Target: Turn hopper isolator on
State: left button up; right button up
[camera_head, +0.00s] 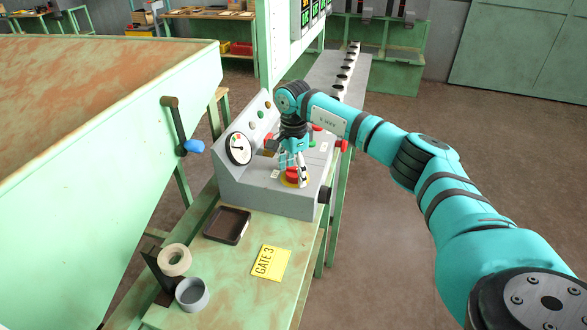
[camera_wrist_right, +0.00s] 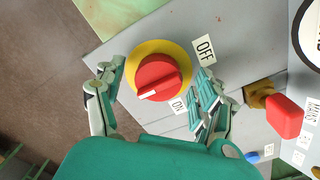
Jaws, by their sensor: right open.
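The hopper isolator (camera_head: 291,178) appears to be the red rotary knob on a yellow disc, on the sloped grey control panel (camera_head: 262,190). In the right wrist view the red knob (camera_wrist_right: 160,77) has a white mark at its lower-left end. An OFF label (camera_wrist_right: 205,50) is at its upper right and an ON label (camera_wrist_right: 179,105) at its lower right. My right gripper (camera_head: 295,170) is over the knob. In the wrist view its open fingers (camera_wrist_right: 157,80) stand on either side of the knob, with gaps visible. My left gripper is not in view.
A MAINS switch with a red handle (camera_wrist_right: 284,116) is close to the right finger. The panel also has a round gauge (camera_head: 238,148) and small buttons. A dark tray (camera_head: 228,225), a yellow GATE 3 card (camera_head: 270,262) and a tape roll (camera_head: 174,260) are on the bench.

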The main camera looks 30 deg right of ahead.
jog(key=shift+s, duration=0.1)
jog(key=shift+c, duration=0.6)
jog(key=c, duration=1)
jog(key=shift+c, duration=0.2)
